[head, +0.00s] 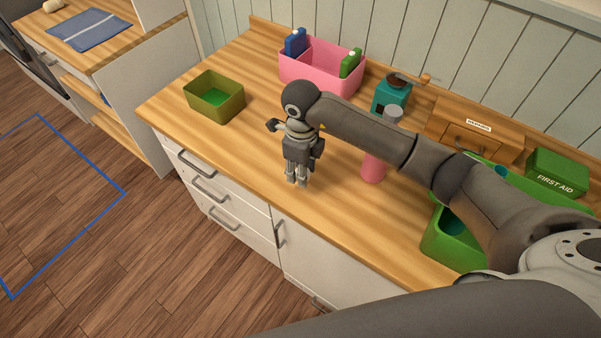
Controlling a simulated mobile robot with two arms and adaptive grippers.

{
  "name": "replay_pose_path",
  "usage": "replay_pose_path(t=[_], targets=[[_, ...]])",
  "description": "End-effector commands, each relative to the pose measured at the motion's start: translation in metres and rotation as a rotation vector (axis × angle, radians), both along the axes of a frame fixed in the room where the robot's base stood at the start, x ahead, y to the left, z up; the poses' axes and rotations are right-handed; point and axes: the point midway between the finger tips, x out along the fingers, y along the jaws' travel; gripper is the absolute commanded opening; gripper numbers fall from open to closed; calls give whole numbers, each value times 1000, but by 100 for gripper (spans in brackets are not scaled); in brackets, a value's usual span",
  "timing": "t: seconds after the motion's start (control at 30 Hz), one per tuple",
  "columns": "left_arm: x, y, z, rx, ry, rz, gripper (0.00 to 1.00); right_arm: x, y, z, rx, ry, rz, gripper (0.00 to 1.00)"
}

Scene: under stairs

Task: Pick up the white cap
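I cannot make out a loose white cap anywhere in the head view. A pink bottle (373,167) stands on the wooden counter, its middle hidden behind my arm. A light grey cylindrical top (394,116), seemingly the bottle's, shows above the arm. My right gripper (297,183) points down over the counter near its front edge, to the left of the bottle. Its fingertips are close together. I cannot tell whether anything small is between or under them. My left gripper is not in view.
An olive box (215,98) stands to the left on the counter (255,60). A pink bin (322,78), a teal grinder (391,93), a wooden drawer box (470,135), a green first aid box (556,173) and a green crate (437,246) stand at back and right.

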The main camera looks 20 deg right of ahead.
Motion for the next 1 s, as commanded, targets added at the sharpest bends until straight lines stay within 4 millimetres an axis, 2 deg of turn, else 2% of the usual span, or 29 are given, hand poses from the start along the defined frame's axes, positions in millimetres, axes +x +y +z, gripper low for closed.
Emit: replay_pose_path(t=[0.23,0.43,0.6,0.8,1.0], targets=[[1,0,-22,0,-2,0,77,-37,7,43,0,-6,6,23],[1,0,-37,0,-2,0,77,-77,14,60,0,-5,5,23],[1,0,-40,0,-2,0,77,-102,18,73,-1,-4,3,22],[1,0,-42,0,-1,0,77,-119,22,81,-1,-2,1,22],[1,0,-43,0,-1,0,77,-124,23,84,0,-1,-1,22]])
